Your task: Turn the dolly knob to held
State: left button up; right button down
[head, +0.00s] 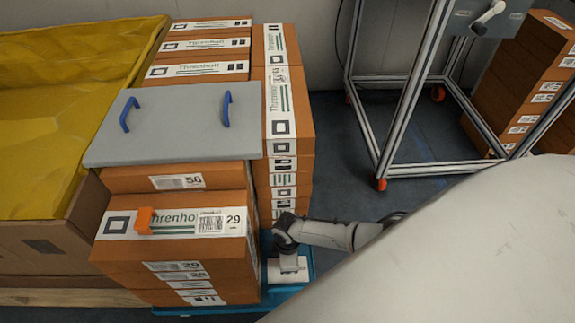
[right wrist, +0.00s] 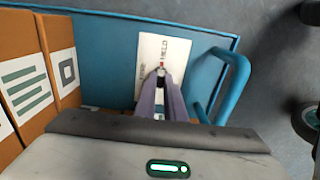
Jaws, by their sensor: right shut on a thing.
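The blue dolly (head: 306,258) shows under the boxes in the head view, and its deck (right wrist: 106,60) fills much of the right wrist view. A white plate (right wrist: 150,48) with small lettering lies on the deck; one word on it looks like HELD. A small knob with a red mark (right wrist: 161,66) stands on the plate. My right gripper (right wrist: 161,82) points down at the plate and is shut on the knob, whose body is mostly hidden by the fingers. In the head view my right gripper (head: 287,250) is just above the plate (head: 288,274). My left gripper is not in view.
Stacked orange boxes (head: 175,240) stand left of my right gripper, with a grey lid (head: 175,130) with blue handles on top. A blue dolly handle (right wrist: 232,85) rises right of the knob. A wheeled metal frame (head: 405,95) stands at the back right. Floor between is clear.

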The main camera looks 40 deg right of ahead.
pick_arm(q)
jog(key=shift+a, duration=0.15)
pick_arm(e)
jog(key=shift+s+d, duration=0.1)
jog(key=shift+d, duration=0.05)
jog(key=c, duration=1.8)
grip_release()
jog(key=shift+c, duration=0.2)
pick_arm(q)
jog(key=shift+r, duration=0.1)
